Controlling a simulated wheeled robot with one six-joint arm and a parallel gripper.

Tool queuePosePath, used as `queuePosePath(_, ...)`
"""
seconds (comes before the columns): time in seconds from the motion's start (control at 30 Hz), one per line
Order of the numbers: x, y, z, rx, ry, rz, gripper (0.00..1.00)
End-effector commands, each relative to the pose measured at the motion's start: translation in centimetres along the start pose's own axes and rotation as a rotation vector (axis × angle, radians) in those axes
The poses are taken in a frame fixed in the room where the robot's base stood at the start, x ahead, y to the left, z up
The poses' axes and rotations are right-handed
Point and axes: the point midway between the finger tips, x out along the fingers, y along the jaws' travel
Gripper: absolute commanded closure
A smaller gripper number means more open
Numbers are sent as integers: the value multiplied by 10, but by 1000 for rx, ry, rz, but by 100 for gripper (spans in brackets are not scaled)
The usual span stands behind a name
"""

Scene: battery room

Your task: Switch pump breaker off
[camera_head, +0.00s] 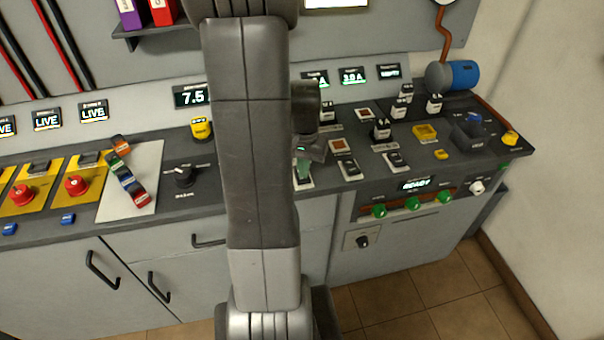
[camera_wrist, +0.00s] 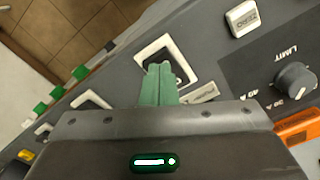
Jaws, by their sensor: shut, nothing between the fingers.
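Several black breaker switches in white frames stand on the console; their labels are too small to read, so I cannot tell which is the pump breaker. My gripper (camera_head: 303,172) is at the near-left breaker of this group, partly hidden behind my arm. In the wrist view my green fingertips (camera_wrist: 160,70) are shut together and empty, over a white-framed breaker (camera_wrist: 183,50). The fingers cover part of it, and I cannot tell whether they touch it. A neighbouring breaker (camera_head: 395,161) is to the right; a framed breaker also shows left in the wrist view (camera_wrist: 90,99).
A row of green knobs (camera_head: 412,204) is on the console front below a READY display (camera_head: 417,184). A limit dial (camera_wrist: 295,79) and an orange block (camera_wrist: 298,128) are close to my gripper. Taller switches (camera_head: 382,129) stand behind. Floor space is open at the lower right.

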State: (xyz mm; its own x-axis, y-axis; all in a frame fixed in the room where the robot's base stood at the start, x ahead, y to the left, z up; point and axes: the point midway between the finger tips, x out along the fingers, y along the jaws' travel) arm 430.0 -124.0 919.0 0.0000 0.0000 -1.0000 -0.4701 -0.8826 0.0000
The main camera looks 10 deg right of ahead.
Motion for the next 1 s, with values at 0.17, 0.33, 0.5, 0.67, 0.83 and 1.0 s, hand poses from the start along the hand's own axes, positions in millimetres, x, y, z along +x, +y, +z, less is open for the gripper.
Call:
queuePosePath(0.17,4,0,0,0,0,0,100)
queuePosePath(0.33,6,0,0,0,0,0,100)
queuePosePath(0.5,9,0,0,0,0,0,100)
queuePosePath(0.67,10,0,0,0,0,0,100)
queuePosePath(0.83,5,0,0,0,1,0,100)
queuePosePath(1.0,-9,0,0,0,1,0,100)
